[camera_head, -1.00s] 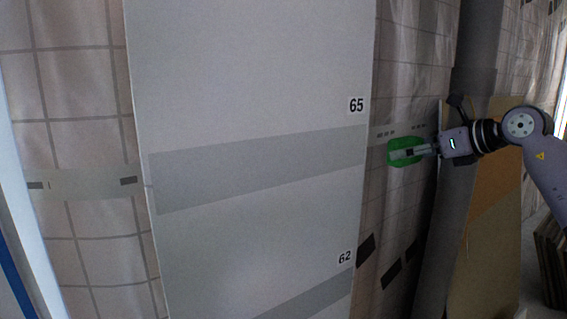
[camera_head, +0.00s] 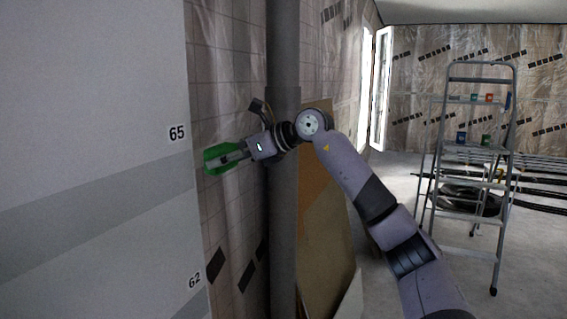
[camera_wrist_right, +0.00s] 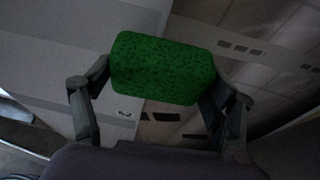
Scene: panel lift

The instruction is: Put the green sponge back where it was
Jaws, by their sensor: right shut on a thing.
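The green sponge (camera_head: 211,160) is held in my right gripper (camera_head: 232,158), in front of the film-covered wall and just right of the large grey panel. In the right wrist view the sponge (camera_wrist_right: 163,68) sits between the two fingers of my right gripper (camera_wrist_right: 160,85), which press on its short sides. The gripper is shut on it. My right arm reaches in from the lower right. I cannot tell whether the sponge touches the wall. My left gripper is not in view.
The grey panel (camera_head: 95,120), marked 65 and 62, fills the left side. A grey vertical pipe (camera_head: 284,220) and a leaning brown board (camera_head: 325,215) stand behind my right arm. A stepladder (camera_head: 480,75) with small coloured items on its steps stands at right. Some grey floor (camera_head: 395,190) is clear.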

